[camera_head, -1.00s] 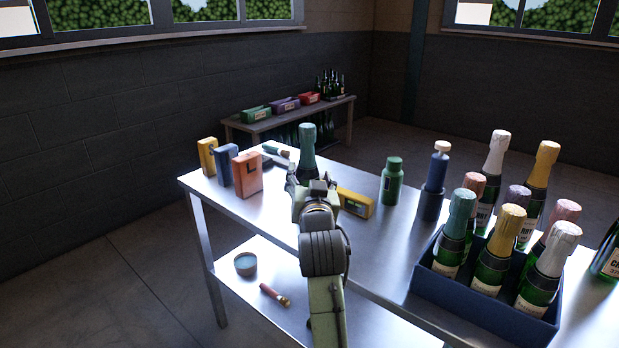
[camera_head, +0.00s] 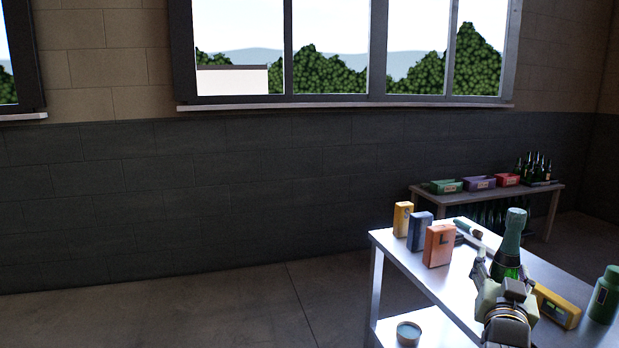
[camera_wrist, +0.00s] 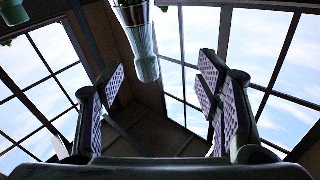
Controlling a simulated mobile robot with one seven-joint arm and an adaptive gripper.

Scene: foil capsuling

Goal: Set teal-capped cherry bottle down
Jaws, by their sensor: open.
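The teal-capped bottle (camera_head: 508,250), dark green glass under a teal foil cap, stands upright on the metal table at the lower right of the head view. My gripper (camera_head: 504,277) is on the near side of it and hides its lower part. In the wrist view my gripper (camera_wrist: 162,85) is open, its two padded fingers wide apart with nothing between them. A teal foil-covered bottle neck (camera_wrist: 145,65) shows beyond the fingertips at the top, apart from them. The bottle's label is hidden.
On the metal table (camera_head: 458,288) stand yellow, blue and orange boxes (camera_head: 438,246) to the left. A yellow device (camera_head: 556,306) and a green bottle (camera_head: 605,295) are on the right. A bowl (camera_head: 408,333) sits on the lower shelf. A back bench (camera_head: 440,197) holds coloured bins.

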